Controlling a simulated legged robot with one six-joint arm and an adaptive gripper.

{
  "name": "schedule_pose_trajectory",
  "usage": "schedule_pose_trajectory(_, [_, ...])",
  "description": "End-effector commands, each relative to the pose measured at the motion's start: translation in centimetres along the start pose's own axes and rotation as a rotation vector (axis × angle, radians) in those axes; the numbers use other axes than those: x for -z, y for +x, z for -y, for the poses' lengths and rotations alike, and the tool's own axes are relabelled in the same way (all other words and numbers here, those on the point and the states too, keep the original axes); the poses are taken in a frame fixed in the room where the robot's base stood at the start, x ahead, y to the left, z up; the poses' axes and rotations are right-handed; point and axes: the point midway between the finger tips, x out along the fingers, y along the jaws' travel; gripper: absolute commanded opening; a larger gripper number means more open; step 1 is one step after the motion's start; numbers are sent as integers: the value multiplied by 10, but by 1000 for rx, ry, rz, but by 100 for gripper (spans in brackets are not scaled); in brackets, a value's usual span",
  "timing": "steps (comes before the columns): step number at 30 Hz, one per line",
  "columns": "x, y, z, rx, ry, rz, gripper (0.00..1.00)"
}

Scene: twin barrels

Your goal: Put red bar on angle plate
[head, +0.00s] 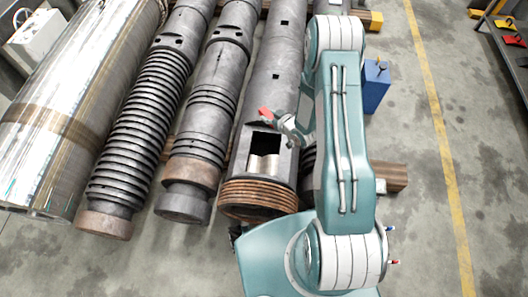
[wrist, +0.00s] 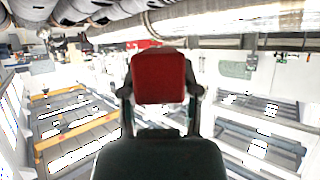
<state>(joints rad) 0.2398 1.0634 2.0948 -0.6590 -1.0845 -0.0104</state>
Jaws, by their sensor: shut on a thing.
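The red bar (head: 265,114) is small in the head view, at the end of my gripper (head: 282,121), above the barrel with the square opening. In the wrist view the red bar (wrist: 158,78) shows as a rounded red block end between the two dark fingers. My gripper is shut on it and holds it up, apart from the barrel as far as I can tell. I cannot pick out the angle plate in either view. My arm covers part of the scene on the right.
A dark barrel (head: 267,85) with a square opening (head: 265,147) lies below my gripper. Ribbed barrels (head: 140,115) and a large shiny cylinder (head: 75,90) lie to the left. A blue box (head: 375,86) stands right of my arm.

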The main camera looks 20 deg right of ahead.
Motion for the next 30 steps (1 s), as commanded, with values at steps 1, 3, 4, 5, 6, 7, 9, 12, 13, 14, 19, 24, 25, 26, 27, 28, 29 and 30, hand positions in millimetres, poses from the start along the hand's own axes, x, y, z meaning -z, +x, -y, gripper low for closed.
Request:
schedule_pose_trajectory(1, [-5, 0, -5, 23, -13, -2, 0])
schedule_pose_trajectory(3, [-12, 1, -8, 61, -33, -2, 0])
schedule_pose_trajectory(4, [-15, 1, -10, 77, -41, -3, 0])
schedule_pose_trajectory(5, [-18, 1, -11, 94, -50, -2, 0])
schedule_pose_trajectory(6, [-22, 0, -13, 114, -61, -3, 0])
schedule_pose_trajectory(7, [-25, 0, -14, 131, -70, -2, 0])
schedule_pose_trajectory(9, [-33, -2, -17, 168, -91, -2, 0])
schedule_pose_trajectory(12, [-46, -5, -21, 223, -121, -2, 0])
schedule_pose_trajectory(13, [-50, -6, -22, 239, -129, -1, 0])
schedule_pose_trajectory(14, [-54, -8, -24, 254, -137, -1, 0])
schedule_pose_trajectory(19, [-78, -17, -31, 344, -185, -1, 0])
schedule_pose_trajectory(24, [-105, -29, -38, 434, -233, -1, 0])
schedule_pose_trajectory(25, [-110, -32, -39, 450, -242, -1, 0])
schedule_pose_trajectory(26, [-115, -34, -40, 466, -250, -1, 0])
schedule_pose_trajectory(27, [-122, -38, -42, 486, -261, -1, 0])
schedule_pose_trajectory(28, [-127, -41, -42, 502, -270, -1, 0])
schedule_pose_trajectory(29, [-132, -44, -44, 518, -278, -1, 0])
schedule_pose_trajectory(30, [-140, -48, -45, 539, -289, -1, 0])
